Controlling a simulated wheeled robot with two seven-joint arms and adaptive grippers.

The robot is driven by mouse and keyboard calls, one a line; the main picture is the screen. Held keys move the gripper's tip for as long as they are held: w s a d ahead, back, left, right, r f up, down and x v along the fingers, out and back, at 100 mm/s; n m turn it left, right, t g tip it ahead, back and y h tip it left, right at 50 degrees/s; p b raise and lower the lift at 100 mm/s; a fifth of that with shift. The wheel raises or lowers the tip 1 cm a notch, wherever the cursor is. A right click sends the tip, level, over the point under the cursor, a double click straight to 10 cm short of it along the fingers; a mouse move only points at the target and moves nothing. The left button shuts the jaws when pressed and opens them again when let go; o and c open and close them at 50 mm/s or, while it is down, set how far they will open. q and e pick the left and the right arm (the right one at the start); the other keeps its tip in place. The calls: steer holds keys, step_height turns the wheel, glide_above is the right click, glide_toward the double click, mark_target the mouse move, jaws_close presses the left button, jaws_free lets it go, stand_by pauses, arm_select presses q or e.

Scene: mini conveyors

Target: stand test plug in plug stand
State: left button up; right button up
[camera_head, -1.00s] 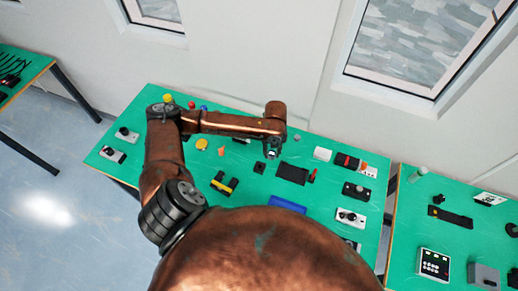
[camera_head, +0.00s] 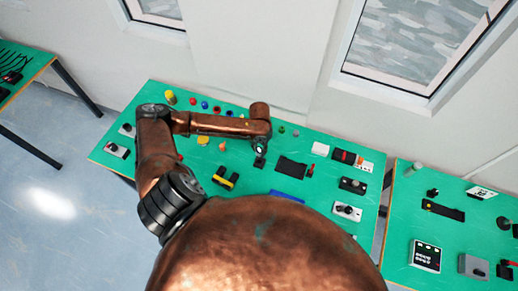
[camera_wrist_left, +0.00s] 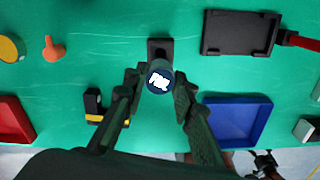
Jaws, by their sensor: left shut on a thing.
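The test plug (camera_wrist_left: 160,79) is a dark round piece with a white-marked top, seen nearly end-on in the left wrist view. My left gripper (camera_wrist_left: 159,88) is shut on it, one finger on each side. The plug stand appears to be the small black square block (camera_wrist_left: 160,46) just beyond the plug. The plug overlaps the block's near edge in that picture; I cannot tell whether they touch. In the head view my left gripper (camera_head: 260,147) is right above the black block (camera_head: 259,162). My right gripper is not in view.
A black tray (camera_wrist_left: 240,34) lies right of the block, a blue tray (camera_wrist_left: 238,122) nearer on the right. A red tray (camera_wrist_left: 14,120) and a black-and-yellow piece (camera_wrist_left: 95,106) are at left. Green tabletop (camera_head: 240,188) around the block is mostly clear.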

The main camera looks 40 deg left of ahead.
mark_target(259, 155)
arm_select(q)
steer(key=shift+r, duration=0.1)
steer(key=shift+f+b, duration=1.35)
steer(key=shift+f, duration=1.65)
steer(key=shift+w+p, duration=0.1)
steer(key=shift+p, duration=0.85)
steer(key=shift+f+b, duration=0.7)
steer(key=shift+f, duration=0.5)
steer(key=o, duration=1.2)
